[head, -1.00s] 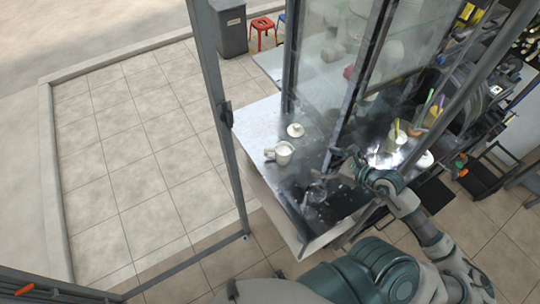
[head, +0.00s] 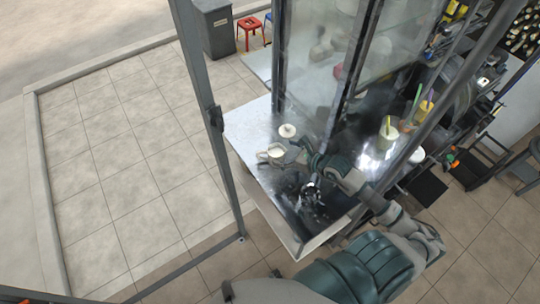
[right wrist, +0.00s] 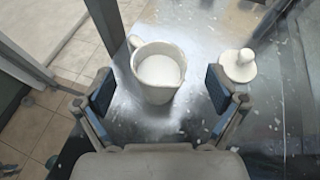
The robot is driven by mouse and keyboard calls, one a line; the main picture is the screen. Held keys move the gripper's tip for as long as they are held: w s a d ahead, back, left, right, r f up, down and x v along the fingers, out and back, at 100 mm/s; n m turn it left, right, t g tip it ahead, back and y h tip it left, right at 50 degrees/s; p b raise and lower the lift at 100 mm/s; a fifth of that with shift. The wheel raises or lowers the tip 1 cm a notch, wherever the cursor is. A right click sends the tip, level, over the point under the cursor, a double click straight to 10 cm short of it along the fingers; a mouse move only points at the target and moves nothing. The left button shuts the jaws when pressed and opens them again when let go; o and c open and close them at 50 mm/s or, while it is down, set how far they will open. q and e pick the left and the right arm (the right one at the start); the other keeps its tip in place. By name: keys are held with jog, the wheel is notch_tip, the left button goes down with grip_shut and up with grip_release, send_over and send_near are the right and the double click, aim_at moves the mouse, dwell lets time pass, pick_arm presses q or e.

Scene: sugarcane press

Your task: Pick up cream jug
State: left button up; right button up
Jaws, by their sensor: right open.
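The cream jug (head: 274,153) is a white cup with a handle, upright on the metal counter (head: 250,128) near its left edge. In the right wrist view the cream jug (right wrist: 158,72) shows white contents, with its handle toward the upper left. My right gripper (right wrist: 160,92) is open, its blue-padded fingers on either side of the view, with the jug ahead between them and apart from both. In the head view my right gripper (head: 303,158) is just right of the jug. My left gripper is not in view.
A white lid with a knob (head: 287,130) lies on the counter behind the jug; it also shows right of the jug in the right wrist view (right wrist: 238,65). A dark upright frame post (head: 214,120) stands left of the counter. Glass panels (head: 325,60) rise behind. Cups with straws (head: 387,137) stand to the right.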

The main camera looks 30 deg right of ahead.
aim_at(270, 149)
jog(key=x, duration=0.2)
jog(key=p+x, duration=0.1)
jog(key=x, duration=0.2)
jog(key=shift+s+d+f, duration=0.1)
jog(key=shift+s+f, duration=0.1)
jog(key=shift+f, duration=0.2)
jog(key=shift+s+r, duration=0.1)
jog(key=shift+c, duration=1.4)
jog(key=c, duration=1.2)
